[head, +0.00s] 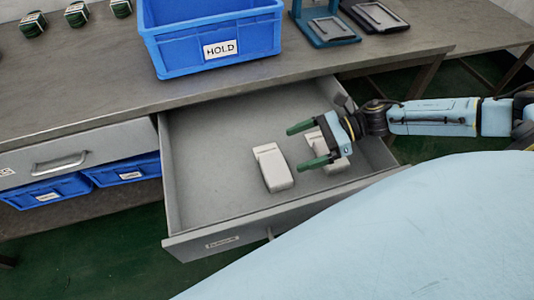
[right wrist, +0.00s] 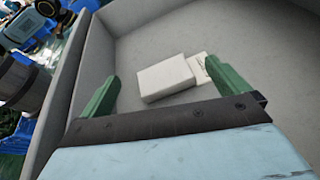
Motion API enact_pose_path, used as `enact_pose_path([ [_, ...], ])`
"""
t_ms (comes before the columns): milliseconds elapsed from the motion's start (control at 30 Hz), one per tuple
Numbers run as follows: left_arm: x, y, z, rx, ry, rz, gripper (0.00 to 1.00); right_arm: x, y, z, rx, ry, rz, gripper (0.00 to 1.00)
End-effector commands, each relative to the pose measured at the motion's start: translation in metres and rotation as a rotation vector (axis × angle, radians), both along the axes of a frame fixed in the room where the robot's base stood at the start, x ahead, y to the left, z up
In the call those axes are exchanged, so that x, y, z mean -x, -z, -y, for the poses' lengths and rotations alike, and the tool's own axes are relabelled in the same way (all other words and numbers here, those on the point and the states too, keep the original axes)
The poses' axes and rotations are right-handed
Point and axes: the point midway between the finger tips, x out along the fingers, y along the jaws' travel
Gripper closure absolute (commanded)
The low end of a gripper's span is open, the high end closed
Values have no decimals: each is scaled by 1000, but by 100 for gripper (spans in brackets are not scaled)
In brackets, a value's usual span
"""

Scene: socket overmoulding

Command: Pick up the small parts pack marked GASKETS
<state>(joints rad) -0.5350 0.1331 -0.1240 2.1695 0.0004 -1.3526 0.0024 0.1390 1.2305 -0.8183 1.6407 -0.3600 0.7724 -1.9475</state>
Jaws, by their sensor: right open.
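Two white small packs lie in the open grey drawer (head: 215,185). The left pack (head: 273,170) is fully in view and lies flat. The right pack (head: 343,163) is partly hidden under my right gripper (head: 304,145). No GASKETS marking can be read on either pack. My right gripper is open and empty over the drawer, its green fingertips pointing left, between the two packs in the picture. In the right wrist view a white pack (right wrist: 166,79) lies on the drawer floor, beyond and between the open fingers, apart from them. My left gripper is not in view.
A blue crate marked HOLD (head: 210,38) stands on the bench above the drawer. The drawer's side walls and front panel (head: 215,241) border the space. Its left floor is clear. Blue bins (head: 45,192) sit below on the left.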

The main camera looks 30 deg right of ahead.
Motion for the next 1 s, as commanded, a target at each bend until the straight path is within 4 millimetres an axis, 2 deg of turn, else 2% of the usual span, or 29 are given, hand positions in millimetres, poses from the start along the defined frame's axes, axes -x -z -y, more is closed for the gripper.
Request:
enact_pose_path([
  [33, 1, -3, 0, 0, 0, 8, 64, 5, 8, 13, 34, -52, 33, 0],
  [100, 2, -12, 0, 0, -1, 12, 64, 13, 9, 25, 60, -111, 70, 0],
  [233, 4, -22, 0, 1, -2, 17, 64, 18, 10, 29, 76, -166, 101, 0],
  [600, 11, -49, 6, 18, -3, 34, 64, 5, 34, -29, 74, -171, 105, 0],
  [767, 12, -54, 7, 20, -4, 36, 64, 2, 39, -39, 75, -169, 103, 0],
  [867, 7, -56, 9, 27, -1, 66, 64, 1, 43, -44, 75, -169, 103, 0],
  [1000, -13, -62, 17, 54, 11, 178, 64, -3, 53, -56, 75, -169, 104, 0],
])
